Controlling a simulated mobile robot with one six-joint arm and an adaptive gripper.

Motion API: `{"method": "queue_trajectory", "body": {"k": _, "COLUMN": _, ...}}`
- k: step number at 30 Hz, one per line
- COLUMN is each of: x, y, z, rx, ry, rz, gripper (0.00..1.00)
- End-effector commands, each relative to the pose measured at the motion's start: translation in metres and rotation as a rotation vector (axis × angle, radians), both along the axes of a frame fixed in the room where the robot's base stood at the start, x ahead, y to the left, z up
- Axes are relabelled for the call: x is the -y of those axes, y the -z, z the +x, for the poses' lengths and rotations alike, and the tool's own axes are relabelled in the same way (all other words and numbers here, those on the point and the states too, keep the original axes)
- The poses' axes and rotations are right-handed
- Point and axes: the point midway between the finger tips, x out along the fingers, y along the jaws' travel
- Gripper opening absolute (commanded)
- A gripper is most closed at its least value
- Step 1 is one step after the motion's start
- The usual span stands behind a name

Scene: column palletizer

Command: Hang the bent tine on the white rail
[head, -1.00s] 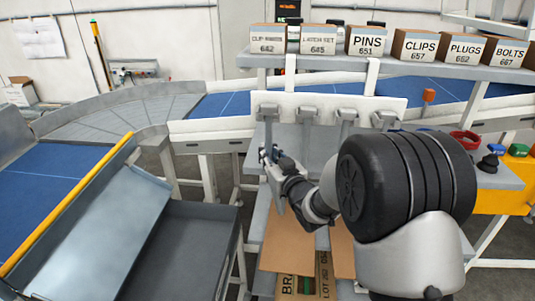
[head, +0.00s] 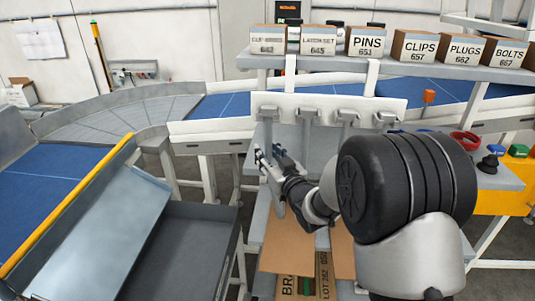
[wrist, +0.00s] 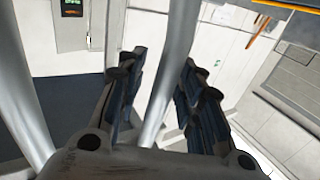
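The white rail (head: 325,100) runs across the middle of the head view, with several grey hook-like tines hanging from it. The leftmost tine (head: 268,114) drops toward my gripper (head: 268,154), which sits just below the rail's left end. In the wrist view my gripper (wrist: 162,57) has its two dark fingers apart. A smooth grey rod (wrist: 172,75) shows in the gap between them, slanting down toward the palm; I cannot see either finger pressing on it. Another grey rod (wrist: 28,95) stands to the left. I cannot tell which tine is the bent one.
A grey shelf (head: 310,62) with labelled boxes (head: 365,41) stands above and behind the rail. A blue conveyor (head: 228,104) curves behind it. An open cardboard box (head: 284,246) lies below my gripper. A grey chute (head: 95,235) is at left, coloured buttons (head: 497,149) at right.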

Motion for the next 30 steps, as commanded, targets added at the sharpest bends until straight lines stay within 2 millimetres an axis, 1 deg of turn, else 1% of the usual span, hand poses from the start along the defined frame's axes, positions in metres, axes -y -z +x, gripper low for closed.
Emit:
{"method": "queue_trajectory", "body": {"k": 10, "x": 0.001, "y": 0.003, "z": -0.001, "rx": -0.008, "ry": 0.0, "rz": -0.002, "gripper": 0.39}}
{"method": "queue_trajectory", "body": {"k": 14, "x": 0.006, "y": 0.003, "z": -0.01, "rx": -0.007, "ry": 0.001, "rz": -0.003, "gripper": 0.39}}
{"method": "queue_trajectory", "body": {"k": 17, "x": 0.015, "y": 0.002, "z": -0.026, "rx": -0.006, "ry": 0.002, "rz": -0.001, "gripper": 0.39}}
{"method": "queue_trajectory", "body": {"k": 24, "x": 0.04, "y": 0.002, "z": -0.071, "rx": -0.004, "ry": 0.002, "rz": -0.001, "gripper": 0.39}}
{"method": "queue_trajectory", "body": {"k": 27, "x": 0.049, "y": 0.002, "z": -0.086, "rx": -0.003, "ry": 0.003, "rz": -0.001, "gripper": 0.39}}
{"method": "queue_trajectory", "body": {"k": 30, "x": 0.055, "y": 0.003, "z": -0.097, "rx": -0.002, "ry": 0.001, "rz": 0.0, "gripper": 0.39}}
